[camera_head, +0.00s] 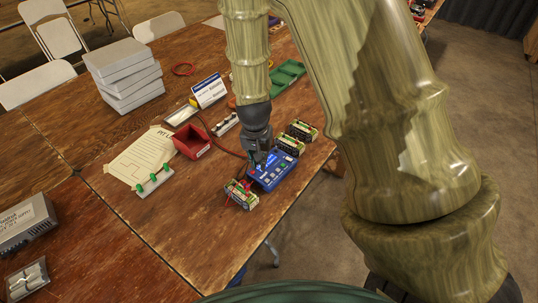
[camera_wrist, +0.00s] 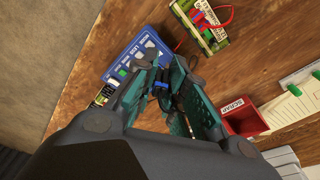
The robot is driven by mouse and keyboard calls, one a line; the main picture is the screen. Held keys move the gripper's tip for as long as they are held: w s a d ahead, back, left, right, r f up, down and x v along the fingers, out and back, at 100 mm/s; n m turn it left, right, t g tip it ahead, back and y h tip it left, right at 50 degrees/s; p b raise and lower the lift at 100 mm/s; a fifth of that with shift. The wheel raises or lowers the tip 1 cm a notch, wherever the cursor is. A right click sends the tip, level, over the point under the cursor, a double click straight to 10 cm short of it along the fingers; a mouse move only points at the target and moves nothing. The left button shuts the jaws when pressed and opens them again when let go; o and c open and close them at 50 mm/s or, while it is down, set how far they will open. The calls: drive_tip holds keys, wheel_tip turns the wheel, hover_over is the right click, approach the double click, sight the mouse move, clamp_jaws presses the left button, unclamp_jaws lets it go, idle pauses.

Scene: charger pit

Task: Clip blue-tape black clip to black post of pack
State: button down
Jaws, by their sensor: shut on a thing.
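My gripper (camera_head: 257,160) points down over the blue charger (camera_head: 274,171). In the wrist view its teal fingers (camera_wrist: 168,72) are shut on the black clip with blue tape (camera_wrist: 161,86); the fingers hide part of it. The green-labelled pack (camera_head: 241,195) lies in front of the charger, left of its near corner. In the wrist view the pack (camera_wrist: 207,30) is beyond the fingertips, apart from them. A red clip (camera_wrist: 201,17) and red wire are at its end. I cannot clearly make out the black post.
Two more packs (camera_head: 290,146) (camera_head: 304,130) stand right of and behind the charger. A red bin (camera_head: 191,141), a paper sheet (camera_head: 139,155) and a rack with green pieces (camera_head: 154,182) lie left. The table's front edge is close to the pack. Bare wood lies left of the pack.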

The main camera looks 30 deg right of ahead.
drive_tip(key=w+a+n+p, duration=0.1)
drive_tip(key=a+n, duration=0.1)
drive_tip(key=n, duration=0.2)
drive_tip(key=w+a+n+y+p, duration=0.1)
drive_tip(key=a+n, duration=0.2)
drive_tip(key=n, duration=0.1)
drive_tip(key=w+a+n+p, duration=0.2)
drive_tip(key=a+n, duration=0.1)
drive_tip(key=n, duration=0.1)
drive_tip(key=shift+r+y, duration=0.1)
drive_tip(key=shift+y, duration=0.3)
drive_tip(key=shift+d, duration=0.1)
drive_tip(key=shift+f, duration=0.3)
drive_tip(key=shift+f+b, duration=1.5)
drive_tip(key=shift+f, duration=1.8)
drive_tip(key=shift+f+p, duration=0.2)
drive_tip(key=shift+p, duration=0.15)
drive_tip(key=c, duration=1.4)
unclamp_jaws()
drive_tip(key=shift+o, duration=0.2)
